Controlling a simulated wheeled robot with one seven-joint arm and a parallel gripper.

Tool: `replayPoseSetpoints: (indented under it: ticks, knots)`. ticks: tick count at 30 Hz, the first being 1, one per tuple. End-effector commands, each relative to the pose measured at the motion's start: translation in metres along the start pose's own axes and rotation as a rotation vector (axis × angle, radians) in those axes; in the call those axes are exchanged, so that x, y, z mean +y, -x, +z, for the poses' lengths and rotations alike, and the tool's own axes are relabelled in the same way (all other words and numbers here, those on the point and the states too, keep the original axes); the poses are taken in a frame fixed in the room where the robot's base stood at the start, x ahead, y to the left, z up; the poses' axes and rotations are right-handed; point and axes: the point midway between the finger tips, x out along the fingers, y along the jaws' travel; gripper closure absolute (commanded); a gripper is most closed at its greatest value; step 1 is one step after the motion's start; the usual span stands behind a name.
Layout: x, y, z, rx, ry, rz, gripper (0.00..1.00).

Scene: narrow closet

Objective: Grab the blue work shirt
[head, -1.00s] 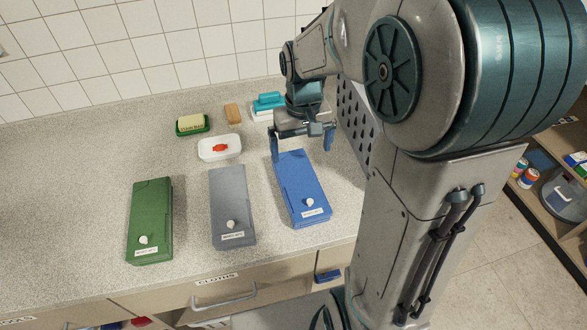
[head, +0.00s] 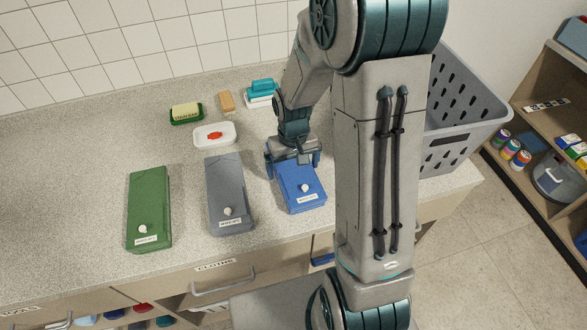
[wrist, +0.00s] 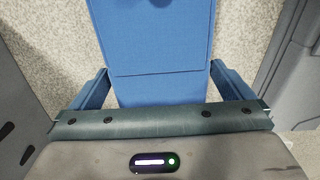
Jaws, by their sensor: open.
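The blue work shirt (head: 303,198) lies folded flat on the speckled counter, with a white round spot and a label at its near end. My gripper (head: 293,172) is over the shirt's far part, fingers pointing down. In the wrist view the blue shirt (wrist: 152,50) runs between my two spread fingers, with one finger on each side and a gap beside each. The jaws are open and hold nothing. My gripper hides the shirt's far end in the head view. I cannot tell whether the fingers touch the counter.
A grey folded garment (head: 229,195) and a green one (head: 149,208) lie to the left. Behind are a white soap dish (head: 214,135), a green dish (head: 187,113), a tan block (head: 227,101) and a teal brush (head: 262,87). A grey perforated basket (head: 465,125) stands to the right.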

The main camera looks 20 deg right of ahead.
Motion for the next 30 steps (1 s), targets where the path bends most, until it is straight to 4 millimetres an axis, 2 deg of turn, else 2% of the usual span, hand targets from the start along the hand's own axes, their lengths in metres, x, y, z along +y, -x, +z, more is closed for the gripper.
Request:
replayPoseSetpoints:
  ticks: [4,12,13,17,18,26,30]
  knots:
    - [0.000,-0.013,0.000,0.000,0.000,0.001,0.00]
    - [0.001,-0.016,0.000,0.002,0.000,0.001,0.00]
    - [0.001,-0.015,0.000,0.002,0.000,0.001,0.03]
    - [0.001,-0.015,0.000,0.002,0.000,0.001,0.39]
    - [0.001,-0.015,0.000,0.002,0.000,0.001,0.43]
    - [0.001,-0.014,-0.001,0.003,0.000,0.001,0.43]
    - [0.001,-0.004,-0.001,0.005,-0.001,0.001,0.43]
